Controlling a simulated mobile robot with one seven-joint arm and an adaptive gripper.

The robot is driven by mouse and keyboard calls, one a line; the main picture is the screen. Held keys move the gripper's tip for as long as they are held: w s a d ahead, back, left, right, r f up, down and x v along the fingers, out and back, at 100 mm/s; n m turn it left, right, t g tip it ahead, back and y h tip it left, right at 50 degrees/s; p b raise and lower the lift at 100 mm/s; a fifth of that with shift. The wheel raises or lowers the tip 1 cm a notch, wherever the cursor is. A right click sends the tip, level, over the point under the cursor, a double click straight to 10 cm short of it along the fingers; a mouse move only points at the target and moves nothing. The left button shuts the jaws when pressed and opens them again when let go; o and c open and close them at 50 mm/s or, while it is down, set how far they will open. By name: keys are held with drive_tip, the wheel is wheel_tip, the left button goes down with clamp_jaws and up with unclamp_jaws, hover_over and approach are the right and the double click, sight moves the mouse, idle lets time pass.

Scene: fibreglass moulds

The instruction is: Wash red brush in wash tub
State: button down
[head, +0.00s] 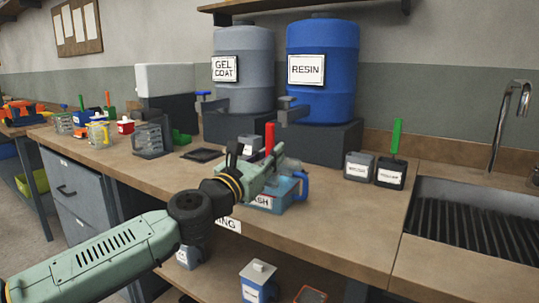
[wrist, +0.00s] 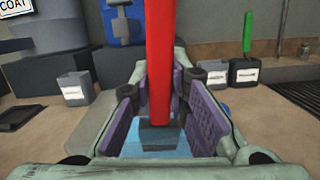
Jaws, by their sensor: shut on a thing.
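The red brush (head: 270,137) stands upright in my gripper (head: 273,175), its red handle rising above the jaws. In the wrist view the red handle (wrist: 159,60) runs down between the purple finger pads, with a dark grey block-like part at its lower end. The wash tub (head: 291,190) is a blue container with a partly hidden white label and a blue handle on its right. My gripper is over the tub and covers part of it. Blue of the tub (wrist: 172,153) shows below the brush; the brush's tip is hidden, so I cannot tell how deep it is.
Behind stand a grey GEL COAT drum (head: 243,90) and a blue RESIN drum (head: 322,95). To the right are two small dark containers, one holding a green-handled brush (head: 397,136), then a sink (head: 475,225) with a tap. Bench space right of the tub is clear.

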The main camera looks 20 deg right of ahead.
sight(270, 123)
drive_tip(key=shift+s+a+r+p, duration=0.1)
drive_tip(key=shift+s+r+p, duration=0.2)
drive_tip(key=shift+r+p, duration=1.05)
drive_tip(key=shift+s+a+r+p, duration=0.2)
drive_tip(key=shift+r+p, duration=0.7)
drive_tip(key=shift+r, duration=0.9)
drive_tip(key=shift+s+a+r+p, duration=0.1)
drive_tip(key=shift+s+r+p, duration=0.25)
drive_tip(key=shift+r+p, duration=1)
drive_tip(key=shift+r, duration=0.25)
drive_tip(key=shift+r+p, duration=1.65)
drive_tip(key=shift+r, duration=0.9)
